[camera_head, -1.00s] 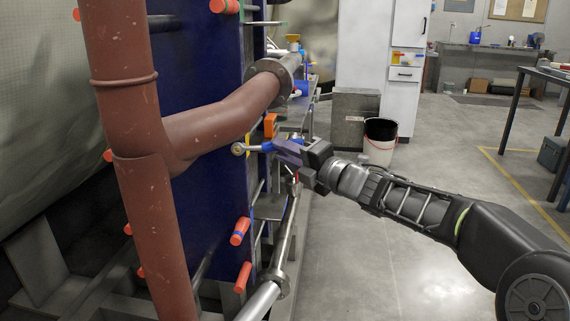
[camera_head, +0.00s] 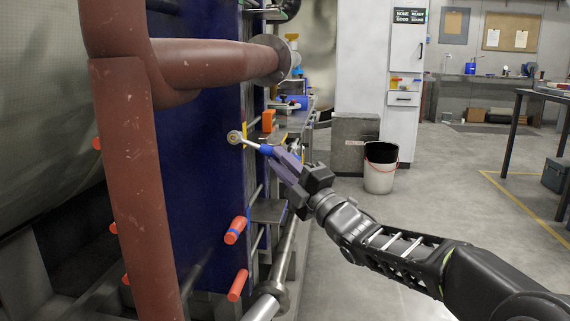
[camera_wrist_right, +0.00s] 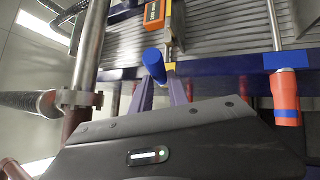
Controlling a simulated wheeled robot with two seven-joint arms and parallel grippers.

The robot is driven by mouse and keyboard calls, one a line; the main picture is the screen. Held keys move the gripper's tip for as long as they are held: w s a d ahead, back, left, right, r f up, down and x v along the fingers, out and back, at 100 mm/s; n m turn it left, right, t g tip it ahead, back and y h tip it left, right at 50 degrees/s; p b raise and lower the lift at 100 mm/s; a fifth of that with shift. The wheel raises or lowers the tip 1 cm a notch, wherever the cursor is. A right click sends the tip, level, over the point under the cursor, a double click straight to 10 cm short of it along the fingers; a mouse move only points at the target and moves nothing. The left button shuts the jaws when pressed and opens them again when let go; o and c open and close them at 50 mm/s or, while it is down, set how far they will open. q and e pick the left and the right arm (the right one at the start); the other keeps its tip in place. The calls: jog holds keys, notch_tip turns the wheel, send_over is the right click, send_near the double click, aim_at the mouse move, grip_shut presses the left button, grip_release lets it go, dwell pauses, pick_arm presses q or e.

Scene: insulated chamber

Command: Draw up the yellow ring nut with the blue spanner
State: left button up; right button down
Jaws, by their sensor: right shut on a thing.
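The spanner (camera_head: 250,144) has a blue grip and a pale metal ring head. My right gripper (camera_head: 284,160) is shut on its blue grip. The spanner tilts, with its ring head up and to the left in front of the dark blue panel. In the right wrist view the blue grip (camera_wrist_right: 153,65) shows beside the purple fingers. A small yellow strip shows behind the ring head, and a small yellow patch (camera_wrist_right: 170,67) shows in the wrist view. I cannot tell whether either is the ring nut, or whether the head touches anything. My left gripper is out of view.
A red-brown pipe (camera_head: 215,61) with a flange stands in front of the blue panel (camera_head: 195,200). Orange pegs (camera_head: 235,230) stick out below the spanner. An orange block (camera_head: 268,120) sits behind it. A white bucket (camera_head: 380,168) stands on open floor to the right.

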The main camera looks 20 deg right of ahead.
jog(key=shift+w+a+f+m+t, duration=0.15)
jog(key=shift+a+f+m+t, duration=0.5)
jog(key=shift+f+m, duration=0.25)
jog(key=shift+s+a, duration=0.3)
jog(key=shift+s, duration=0.35)
